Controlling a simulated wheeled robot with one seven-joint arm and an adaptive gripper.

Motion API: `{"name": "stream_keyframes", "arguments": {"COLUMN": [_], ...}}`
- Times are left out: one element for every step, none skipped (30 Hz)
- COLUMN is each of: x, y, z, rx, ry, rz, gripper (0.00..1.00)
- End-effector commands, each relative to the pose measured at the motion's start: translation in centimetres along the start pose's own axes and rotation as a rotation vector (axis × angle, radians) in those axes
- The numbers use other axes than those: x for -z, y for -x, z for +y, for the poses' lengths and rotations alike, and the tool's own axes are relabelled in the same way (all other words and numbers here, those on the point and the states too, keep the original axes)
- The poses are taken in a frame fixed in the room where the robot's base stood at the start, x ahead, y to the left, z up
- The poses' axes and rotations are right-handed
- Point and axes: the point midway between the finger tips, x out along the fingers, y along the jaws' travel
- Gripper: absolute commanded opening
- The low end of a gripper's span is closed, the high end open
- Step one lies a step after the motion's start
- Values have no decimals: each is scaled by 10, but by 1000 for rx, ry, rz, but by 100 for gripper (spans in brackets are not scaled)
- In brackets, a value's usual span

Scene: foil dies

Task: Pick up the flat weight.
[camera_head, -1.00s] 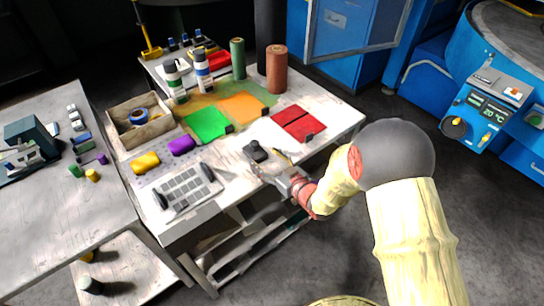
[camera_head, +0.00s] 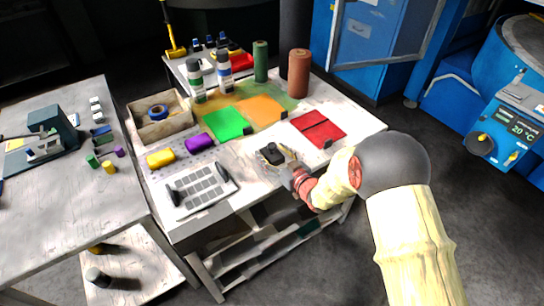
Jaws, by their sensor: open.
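A small dark block with a knob-like top, which looks like the flat weight (camera_head: 271,154), lies on the white bench near its front edge, below the red sheets. My gripper (camera_head: 279,158) reaches it from the lower right. The fingers are open and appear to be at or around the dark block. The picture is too small to tell whether they touch it. My wrist hides part of the bench edge.
Red foil sheets (camera_head: 318,128), a green sheet (camera_head: 228,123) and an orange one (camera_head: 262,107) lie behind. Rolls (camera_head: 299,72) stand at the back.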

Motion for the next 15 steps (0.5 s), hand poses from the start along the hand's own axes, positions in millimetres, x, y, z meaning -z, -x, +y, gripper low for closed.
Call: {"name": "stream_keyframes", "arguments": {"x": [0, 0, 0, 0, 0, 0, 0, 0, 0, 0, 0, 0, 0, 0, 0], "y": [0, 0, 0, 0, 0, 0, 0, 0, 0, 0, 0, 0, 0, 0, 0], "z": [0, 0, 0, 0, 0, 0, 0, 0, 0, 0, 0, 0, 0, 0, 0], "rx": [0, 0, 0, 0, 0, 0, 0, 0, 0, 0, 0, 0, 0, 0, 0], "ry": [0, 0, 0, 0, 0, 0, 0, 0, 0, 0, 0, 0, 0, 0, 0], "rz": [0, 0, 0, 0, 0, 0, 0, 0, 0, 0, 0, 0, 0, 0, 0], "gripper": [67, 66, 63, 62, 60, 58, 56, 54, 52, 50, 48, 46, 44, 43, 41]}}
